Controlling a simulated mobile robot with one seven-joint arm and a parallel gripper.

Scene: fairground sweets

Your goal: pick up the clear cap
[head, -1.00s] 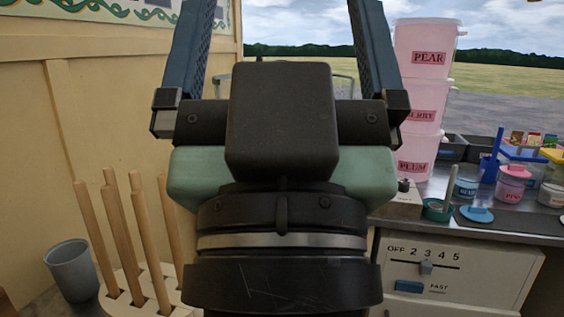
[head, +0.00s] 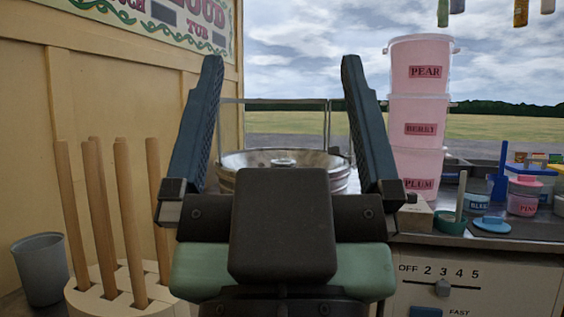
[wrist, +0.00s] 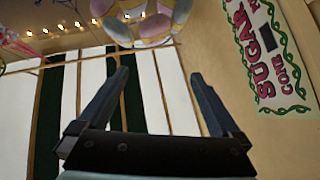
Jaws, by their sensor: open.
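My gripper (head: 281,62) is in the middle of the head view, its two long dark fingers wide apart and pointing up, with nothing between them. It also shows open and empty in the wrist view (wrist: 158,75), against a striped wall and ceiling. I cannot make out a clear cap in either view. A blue cap (head: 491,225) lies flat on the counter at the right.
A metal bowl (head: 235,161) sits behind my gripper. Stacked pink tubs (head: 416,108) stand to its right, above a control panel (head: 480,277). At the left are a grey cup (head: 40,270) and a block of wooden sticks (head: 102,220). A sign (wrist: 268,45) hangs on the wall.

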